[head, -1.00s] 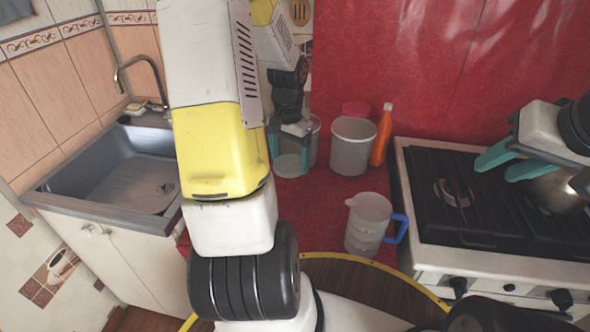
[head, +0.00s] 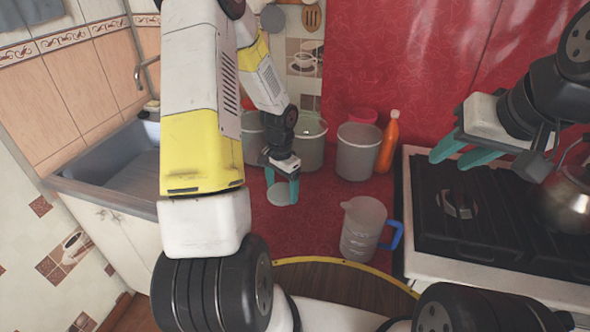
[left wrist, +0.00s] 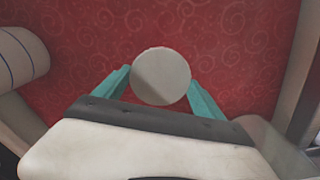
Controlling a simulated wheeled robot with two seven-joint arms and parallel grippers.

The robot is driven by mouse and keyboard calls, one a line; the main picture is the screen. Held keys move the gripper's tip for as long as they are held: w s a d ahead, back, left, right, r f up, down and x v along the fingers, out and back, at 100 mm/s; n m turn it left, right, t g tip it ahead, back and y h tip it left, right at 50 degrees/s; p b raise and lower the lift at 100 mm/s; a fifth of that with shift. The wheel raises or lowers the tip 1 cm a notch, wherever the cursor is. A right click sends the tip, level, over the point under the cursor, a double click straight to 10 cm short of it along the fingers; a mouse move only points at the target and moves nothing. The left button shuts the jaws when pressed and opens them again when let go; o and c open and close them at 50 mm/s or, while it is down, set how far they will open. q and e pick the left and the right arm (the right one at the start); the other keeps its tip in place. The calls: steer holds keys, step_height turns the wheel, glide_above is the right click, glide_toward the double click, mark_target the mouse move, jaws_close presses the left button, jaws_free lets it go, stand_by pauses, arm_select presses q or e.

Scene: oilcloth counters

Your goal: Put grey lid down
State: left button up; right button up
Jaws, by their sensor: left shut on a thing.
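The grey lid (head: 281,194) is a small round disc between the teal fingers of my left gripper (head: 282,186). The gripper is shut on it, in front of the buckets, over the red oilcloth counter (head: 312,222). In the left wrist view the lid (left wrist: 160,76) shows face-on between the fingertips, with red cloth behind it. I cannot tell whether it touches the counter. My right gripper (head: 463,155) is empty, its fingers apart, above the stove's left part.
Grey buckets (head: 358,152) stand at the back, beside an orange bottle (head: 387,143). A measuring jug (head: 362,230) with a blue handle stands right of the lid. The stove (head: 470,210) carries a kettle (head: 568,196). Red cloth around the lid is clear.

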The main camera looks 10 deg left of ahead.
mark_target(283, 187)
arm_select(q)
steer(key=w, duration=0.1)
steer(key=w+a, duration=0.1)
steer(key=w, duration=0.3)
steer(key=shift+w+a+f, duration=0.1)
steer(key=shift+a+f, duration=0.15)
steer(key=shift+f, duration=1.75)
steer(key=shift+f, duration=0.4)
steer(key=o, duration=1.3)
steer(key=shift+c, duration=0.2)
